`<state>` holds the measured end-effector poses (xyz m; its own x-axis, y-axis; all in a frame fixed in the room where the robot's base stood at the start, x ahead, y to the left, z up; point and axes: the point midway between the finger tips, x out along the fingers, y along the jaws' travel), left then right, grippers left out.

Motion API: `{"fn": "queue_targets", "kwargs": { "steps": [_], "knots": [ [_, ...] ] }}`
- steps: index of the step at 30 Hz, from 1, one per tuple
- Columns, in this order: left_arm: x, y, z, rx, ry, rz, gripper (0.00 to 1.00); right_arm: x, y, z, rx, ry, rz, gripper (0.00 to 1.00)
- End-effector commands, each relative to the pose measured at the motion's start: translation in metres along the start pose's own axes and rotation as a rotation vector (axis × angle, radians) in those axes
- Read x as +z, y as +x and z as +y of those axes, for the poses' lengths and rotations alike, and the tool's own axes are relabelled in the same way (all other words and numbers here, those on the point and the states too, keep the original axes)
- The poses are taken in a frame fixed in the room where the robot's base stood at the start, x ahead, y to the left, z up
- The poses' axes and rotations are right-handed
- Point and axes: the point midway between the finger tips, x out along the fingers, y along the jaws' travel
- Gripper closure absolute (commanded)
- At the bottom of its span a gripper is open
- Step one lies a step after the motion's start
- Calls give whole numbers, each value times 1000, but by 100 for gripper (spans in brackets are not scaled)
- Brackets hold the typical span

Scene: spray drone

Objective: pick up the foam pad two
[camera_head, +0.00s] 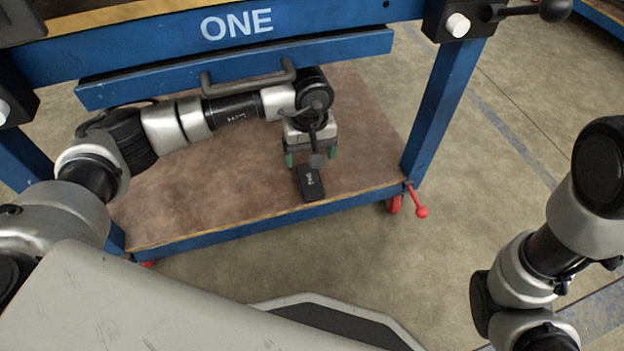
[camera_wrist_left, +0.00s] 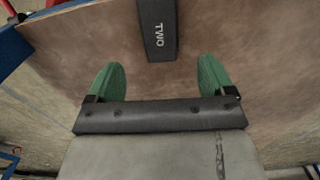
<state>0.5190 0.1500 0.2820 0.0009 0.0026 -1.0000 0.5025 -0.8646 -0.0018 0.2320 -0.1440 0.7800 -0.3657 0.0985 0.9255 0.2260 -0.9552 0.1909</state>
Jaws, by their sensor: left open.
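The foam pad two (camera_head: 309,183) is a dark block with white lettering. It lies near the front edge of the brown lower shelf (camera_head: 210,205). In the left wrist view the pad (camera_wrist_left: 158,30) reads TWO and sits at the top, beyond the fingertips and roughly centred between them. My left gripper (camera_head: 308,158) is above the shelf, just behind the pad in the head view. Its green fingers (camera_wrist_left: 161,75) are spread with nothing between them. My right arm is at the right of the head view, and its gripper is out of frame.
The shelf belongs to a blue cart marked ONE (camera_head: 237,24), with a drawer handle (camera_head: 248,78) close above my left arm. A blue leg (camera_head: 440,105) and a red caster lever (camera_head: 420,210) stand right of the shelf. The shelf around the pad is clear.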

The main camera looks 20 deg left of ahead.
Motion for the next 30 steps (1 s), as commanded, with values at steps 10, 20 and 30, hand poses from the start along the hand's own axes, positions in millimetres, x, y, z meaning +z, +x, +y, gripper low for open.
{"fn": "queue_targets", "kwargs": {
  "steps": [10,20,30],
  "knots": [
    [0,39,1,2,0,-2,17,-8,-26,-5,0,0,-2,100],
    [0,85,0,1,-2,-2,17,-19,-56,-12,0,0,-2,100],
    [0,85,1,2,-2,-2,26,-19,-56,-12,-1,0,-2,100]
  ]
}}
